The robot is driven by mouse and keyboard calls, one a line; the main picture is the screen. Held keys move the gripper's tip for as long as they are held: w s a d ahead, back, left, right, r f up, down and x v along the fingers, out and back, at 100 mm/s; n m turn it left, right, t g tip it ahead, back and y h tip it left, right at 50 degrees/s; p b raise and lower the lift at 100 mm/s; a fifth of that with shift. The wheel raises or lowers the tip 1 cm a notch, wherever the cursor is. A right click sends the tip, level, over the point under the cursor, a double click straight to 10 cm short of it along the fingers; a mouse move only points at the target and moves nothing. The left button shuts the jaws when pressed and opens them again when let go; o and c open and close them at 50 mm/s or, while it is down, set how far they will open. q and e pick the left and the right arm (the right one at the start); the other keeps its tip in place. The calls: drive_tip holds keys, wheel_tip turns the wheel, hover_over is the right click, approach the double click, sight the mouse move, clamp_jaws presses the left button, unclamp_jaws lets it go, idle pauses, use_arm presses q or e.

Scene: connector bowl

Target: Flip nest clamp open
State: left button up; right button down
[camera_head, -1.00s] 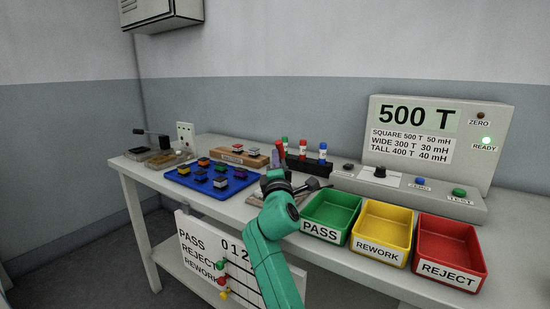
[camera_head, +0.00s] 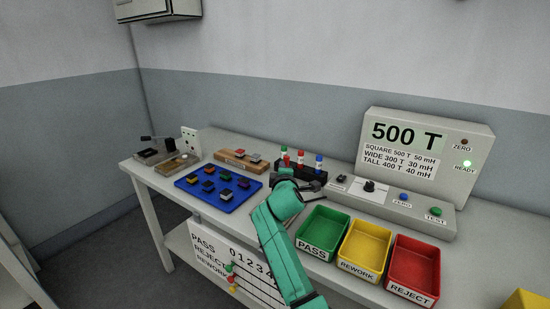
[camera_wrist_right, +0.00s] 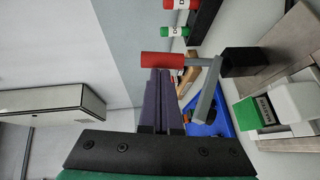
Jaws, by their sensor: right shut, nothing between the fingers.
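The nest clamp's red handle (camera_wrist_right: 162,59) and grey lever (camera_wrist_right: 206,92) show in the right wrist view, joined to a dark block (camera_wrist_right: 240,62). My right gripper (camera_wrist_right: 160,74) is shut and empty, its dark fingertips right beside the red handle. I cannot tell whether they touch it. A green-and-white part (camera_wrist_right: 262,110) is to the right of the lever. In the head view my right gripper (camera_head: 285,182) and arm hide most of the nest, left of the green PASS tray (camera_head: 323,231). My left gripper is not in view.
A blue tray (camera_head: 240,204) with several small blocks lies left of my right arm. A rack (camera_head: 312,174) of colour-capped tubes stands behind the gripper. Yellow (camera_head: 363,246) and red (camera_head: 414,267) trays and the tester (camera_head: 425,150) are to the right.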

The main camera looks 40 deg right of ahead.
sight(286, 159)
drive_tip(key=d+r+y+p, duration=0.1)
drive_tip(key=p, duration=0.2)
drive_tip(key=d+r+m+g+p, duration=0.1)
drive_tip(key=p, duration=0.2)
drive_tip(key=shift+w+d+g+y+p, duration=0.15)
drive_tip(key=shift+w+g+y+p, duration=0.15)
drive_tip(key=shift+y, duration=0.1)
use_arm(q)
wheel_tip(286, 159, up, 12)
drive_tip(key=p, duration=0.2)
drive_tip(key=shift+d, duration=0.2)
use_arm(e)
drive_tip(key=shift+m+y, duration=0.3)
drive_tip(key=d+f, duration=0.1)
drive_tip(key=w+d, duration=0.1)
drive_tip(key=d, duration=0.1)
drive_tip(key=d+f, duration=0.1)
drive_tip(key=shift+w+d+f, duration=0.2)
drive_tip(key=shift+d+f, duration=0.1)
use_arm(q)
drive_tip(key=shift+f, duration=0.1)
